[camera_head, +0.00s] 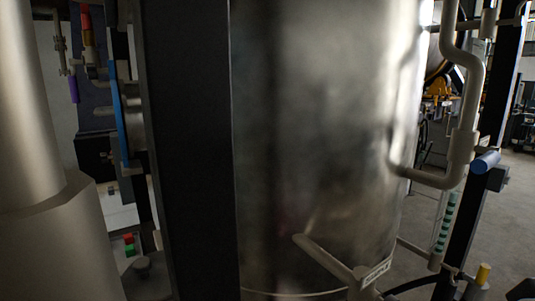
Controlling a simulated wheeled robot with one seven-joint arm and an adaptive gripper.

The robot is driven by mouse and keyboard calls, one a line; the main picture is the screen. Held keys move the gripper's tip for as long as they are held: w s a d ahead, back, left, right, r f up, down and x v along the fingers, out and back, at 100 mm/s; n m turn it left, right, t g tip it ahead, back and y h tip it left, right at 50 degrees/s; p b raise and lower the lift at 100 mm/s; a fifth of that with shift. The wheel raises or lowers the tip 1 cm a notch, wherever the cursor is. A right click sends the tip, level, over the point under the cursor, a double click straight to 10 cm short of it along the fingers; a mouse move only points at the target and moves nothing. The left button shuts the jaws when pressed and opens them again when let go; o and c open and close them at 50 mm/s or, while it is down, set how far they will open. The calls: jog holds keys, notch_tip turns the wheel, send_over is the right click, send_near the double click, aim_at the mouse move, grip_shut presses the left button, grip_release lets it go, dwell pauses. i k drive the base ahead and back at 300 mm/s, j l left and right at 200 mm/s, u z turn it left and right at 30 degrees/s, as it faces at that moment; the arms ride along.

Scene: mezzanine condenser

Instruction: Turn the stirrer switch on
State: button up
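I cannot make out for certain which thing is the stirrer switch. A small control with a red and a green button (129,245) shows at the lower left, behind the dark upright post. No label on either is readable. My gripper is not in view.
A large steel vessel (315,130) fills the middle, with a dark post (187,150) along its left side. A pipe handle (325,258) sticks out low in front. Bent pipes (470,90) and a blue-ended cylinder (485,162) stand at right. Open floor (505,225) lies beyond.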

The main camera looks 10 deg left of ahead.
aim_at(105, 158)
jog(key=k+j+u, duration=0.15)
jog(key=k+u, duration=0.2)
jog(key=k, duration=0.3)
jog(key=u, duration=2)
jog(key=i+u, duration=0.5)
jog(key=i+l+u, duration=0.3)
jog(key=i+u, duration=0.2)
jog(key=i+z, duration=0.25)
jog(key=i, duration=0.45)
jog(key=i+z, duration=0.25)
jog(key=i, duration=0.4)
jog(key=z, duration=2.45)
jog(key=i+j+u, duration=0.15)
jog(key=i+j, duration=0.2)
jog(key=i+j+u, duration=0.15)
jog(key=i+j, duration=0.15)
jog(key=i, duration=0.3)
